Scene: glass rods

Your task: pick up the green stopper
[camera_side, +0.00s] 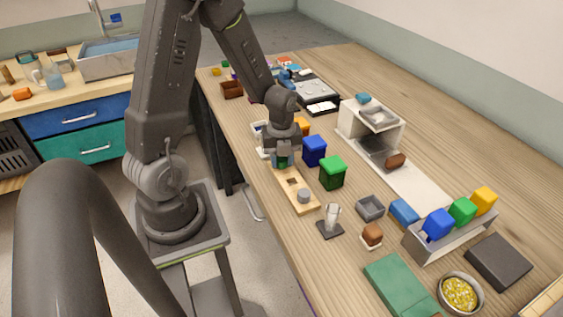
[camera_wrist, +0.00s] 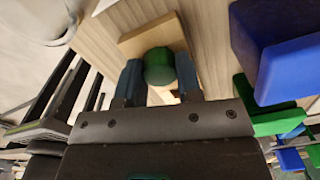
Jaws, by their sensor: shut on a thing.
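The green stopper (camera_wrist: 159,62) is a rounded dark green piece between the two blue fingertips of my gripper (camera_wrist: 159,76) in the wrist view. My gripper is shut on it. In the side view my gripper (camera_side: 282,159) points down at the far end of a light wooden block (camera_side: 313,206), and only a little green shows at its fingers. The wooden block has a dark hole and a grey cylinder (camera_side: 303,196) at its near end. I cannot tell whether the stopper touches the block.
A blue bin (camera_side: 314,151) and a green bin (camera_side: 332,173) stand close to the right of my gripper. A clear glass on a dark base (camera_side: 331,218) stands nearer. A white stand (camera_side: 372,130) is farther right. The table's left edge is close by.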

